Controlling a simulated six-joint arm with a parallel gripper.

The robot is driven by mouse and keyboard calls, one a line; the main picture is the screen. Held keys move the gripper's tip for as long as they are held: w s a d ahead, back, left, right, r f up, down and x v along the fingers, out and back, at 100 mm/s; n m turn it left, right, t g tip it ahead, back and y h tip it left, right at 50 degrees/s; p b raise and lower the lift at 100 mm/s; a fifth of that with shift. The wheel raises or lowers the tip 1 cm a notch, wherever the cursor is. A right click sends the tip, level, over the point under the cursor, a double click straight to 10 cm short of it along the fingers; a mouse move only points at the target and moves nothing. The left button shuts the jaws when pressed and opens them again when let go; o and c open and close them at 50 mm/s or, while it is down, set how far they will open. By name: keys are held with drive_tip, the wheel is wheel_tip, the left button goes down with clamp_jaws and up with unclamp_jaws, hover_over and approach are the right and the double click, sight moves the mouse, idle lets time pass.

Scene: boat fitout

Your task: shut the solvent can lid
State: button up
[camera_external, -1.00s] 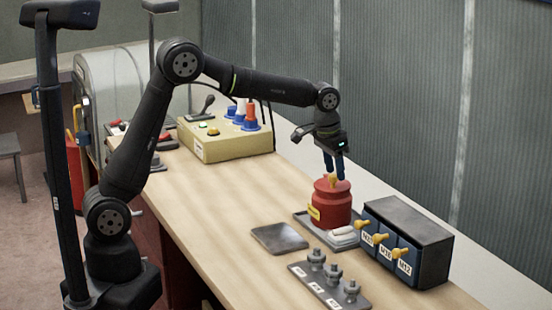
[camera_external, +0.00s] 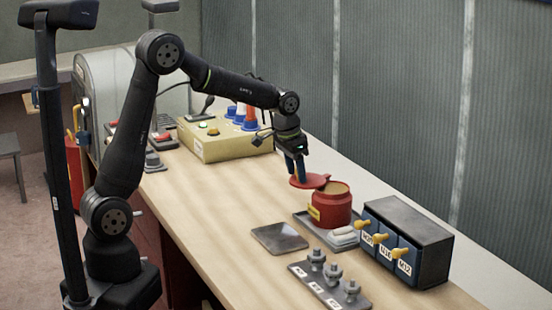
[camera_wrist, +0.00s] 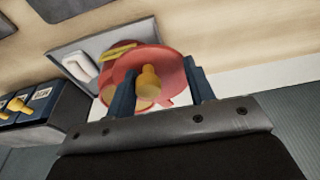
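The red solvent can (camera_external: 330,212) stands upright on a grey tray, and its tan inside shows at the open top. Its red lid (camera_external: 308,181) is swung out to the left of the mouth, roughly level, overlapping the rim at its right end. In the wrist view the lid (camera_wrist: 172,65) carries a yellow knob (camera_wrist: 148,85). My gripper (camera_external: 296,170) is over the lid, with its blue fingers apart on either side of the knob. A gap shows between the knob and the right finger; contact with the left finger cannot be told.
The grey tray (camera_external: 300,215) also holds a pale roll (camera_external: 343,232). A dark box with blue drawers (camera_external: 425,240) stands to the right. A bolt rack (camera_external: 330,285) and a flat grey plate (camera_external: 279,237) lie nearer. A control box (camera_external: 215,145) stands behind; bench between is clear.

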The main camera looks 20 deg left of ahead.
drive_tip(key=shift+w+a+f, duration=0.15)
drive_tip(key=shift+w+f, duration=0.05)
drive_tip(key=shift+f, duration=0.1)
clamp_jaws()
drive_tip(key=shift+w+r, duration=0.15)
drive_tip(key=shift+w+d+r+m+h, duration=0.3)
drive_tip(key=shift+w+d+r+h, duration=0.4)
drive_tip(key=shift+w+d+r, duration=0.15)
drive_tip(key=shift+w+a+r+g+h, duration=0.3)
drive_tip(key=shift+w+a+r+g, duration=0.15)
drive_tip(key=shift+a+r, duration=0.2)
drive_tip(key=w+a+r+m+g+h, duration=0.15)
drive_tip(key=a+r+h, duration=0.25)
drive_tip(key=a+r, duration=0.55)
approach(306, 175)
drive_tip(key=shift+s+d+f, duration=0.3)
drive_tip(key=shift+s+f, duration=0.2)
drive_tip(key=shift+f, duration=0.2)
drive_tip(key=shift+s+d+f, duration=0.35)
drive_tip(key=shift+s+f, duration=0.15)
drive_tip(key=shift+f, duration=0.2)
